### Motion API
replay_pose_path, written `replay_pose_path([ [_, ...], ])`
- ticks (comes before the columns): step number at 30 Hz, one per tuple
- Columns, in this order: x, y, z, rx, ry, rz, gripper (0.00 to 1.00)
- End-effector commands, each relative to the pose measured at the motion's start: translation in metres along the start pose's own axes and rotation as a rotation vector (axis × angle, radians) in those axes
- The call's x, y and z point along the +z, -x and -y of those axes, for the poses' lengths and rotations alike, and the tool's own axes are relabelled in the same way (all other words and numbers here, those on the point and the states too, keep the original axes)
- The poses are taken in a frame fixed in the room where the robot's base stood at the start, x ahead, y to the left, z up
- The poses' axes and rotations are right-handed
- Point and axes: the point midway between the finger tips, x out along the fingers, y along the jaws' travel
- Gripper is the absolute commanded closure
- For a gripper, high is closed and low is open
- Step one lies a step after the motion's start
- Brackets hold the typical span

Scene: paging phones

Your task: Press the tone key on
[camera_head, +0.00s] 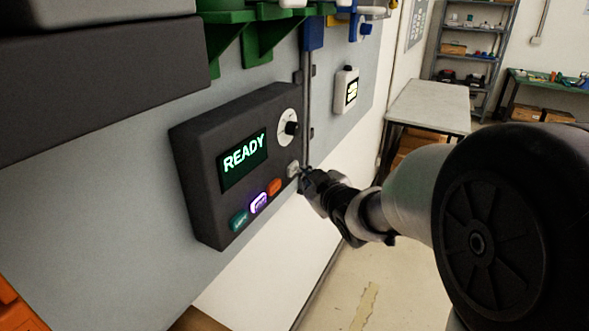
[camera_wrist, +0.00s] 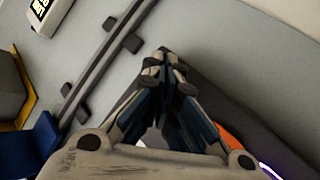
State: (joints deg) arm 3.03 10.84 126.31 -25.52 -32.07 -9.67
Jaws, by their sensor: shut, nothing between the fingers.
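The dark paging phone (camera_head: 190,160) is fixed to the grey wall panel, and its screen (camera_head: 243,162) reads READY in the head view. Along its lower edge are a teal key (camera_head: 238,221), a glowing purple key (camera_head: 258,203), an orange key (camera_head: 274,187) and a pale key (camera_head: 293,169). Their labels are too small to read, so I cannot tell which is the tone key. My gripper (camera_head: 304,176) is shut and empty beside the pale key; contact cannot be judged. The fingertips (camera_wrist: 164,57) meet in the wrist view and hide the pale key. The orange key (camera_wrist: 230,139) shows there.
A round dial (camera_head: 289,127) sits on the phone above the keys. A vertical rail (camera_head: 306,105) runs just right of the phone, with a small white device (camera_head: 346,90) beyond. Green brackets (camera_head: 258,38) overhang above. Open floor lies below right.

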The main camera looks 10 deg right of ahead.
Motion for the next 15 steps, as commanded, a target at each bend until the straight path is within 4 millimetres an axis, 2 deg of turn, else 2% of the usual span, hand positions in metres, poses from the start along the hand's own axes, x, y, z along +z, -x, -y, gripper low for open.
replay_pose_path([
  [15,-0.0016,-0.0034,0.0028,0.0,0.001,-0.001,1.0],
])
